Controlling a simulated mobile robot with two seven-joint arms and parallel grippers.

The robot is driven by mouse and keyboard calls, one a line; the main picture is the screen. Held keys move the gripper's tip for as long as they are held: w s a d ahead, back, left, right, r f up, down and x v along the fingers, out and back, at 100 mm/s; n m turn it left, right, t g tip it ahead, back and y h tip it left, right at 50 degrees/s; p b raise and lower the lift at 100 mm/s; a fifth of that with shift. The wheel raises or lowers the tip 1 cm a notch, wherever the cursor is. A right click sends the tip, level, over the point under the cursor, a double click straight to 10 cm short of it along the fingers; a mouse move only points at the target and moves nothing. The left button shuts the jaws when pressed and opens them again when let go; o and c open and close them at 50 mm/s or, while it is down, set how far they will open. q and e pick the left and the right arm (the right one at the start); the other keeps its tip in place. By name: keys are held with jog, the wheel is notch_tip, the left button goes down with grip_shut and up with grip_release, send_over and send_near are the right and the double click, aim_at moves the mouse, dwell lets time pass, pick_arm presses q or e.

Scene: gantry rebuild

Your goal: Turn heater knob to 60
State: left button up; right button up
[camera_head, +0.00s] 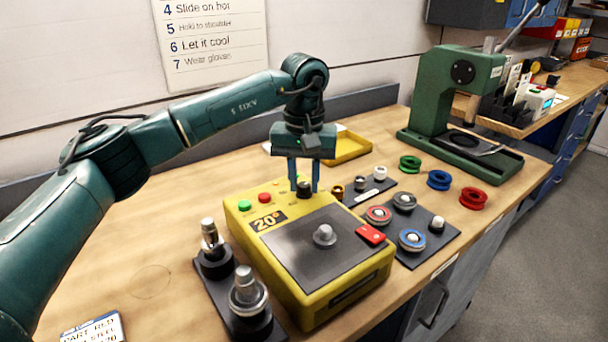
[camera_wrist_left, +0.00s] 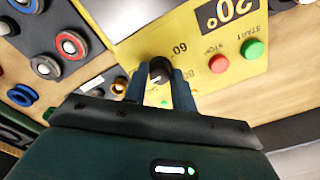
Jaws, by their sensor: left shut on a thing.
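The yellow heater (camera_head: 378,277) stands on the bench with a dark top plate and a label reading 20°. Its black knob (camera_head: 304,188) is at the back right of the control strip, beside a red and a green button. My left gripper (camera_head: 304,185) points down at the knob, its two blue fingers on either side of it. In the left wrist view the fingers are shut on the knob (camera_wrist_left: 159,68), and the marking "60" shows beside it. My right gripper is in neither view.
A black stand with metal tools (camera_head: 246,290) is left of the heater. Coloured rings (camera_head: 438,180) and a dark mat with rings lie to the right. A green press (camera_head: 455,100) stands at the back right.

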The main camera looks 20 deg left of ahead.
pick_arm(q)
jog(key=n, duration=0.4)
jog(key=shift+r+n+p, duration=0.1)
jog(key=shift+n+p, duration=0.2)
jog(key=shift+n, duration=0.1)
jog(key=n, duration=0.5)
jog(key=shift+w, duration=0.1)
jog(key=n, duration=0.5)
jog(key=shift+p, duration=0.3)
jog(key=n, duration=0.4)
jog(key=shift+n, duration=0.3)
jog(key=n, duration=0.9)
jog(key=shift+n, duration=0.4)
jog(key=n, duration=0.4)
jog(key=shift+n, duration=2.6)
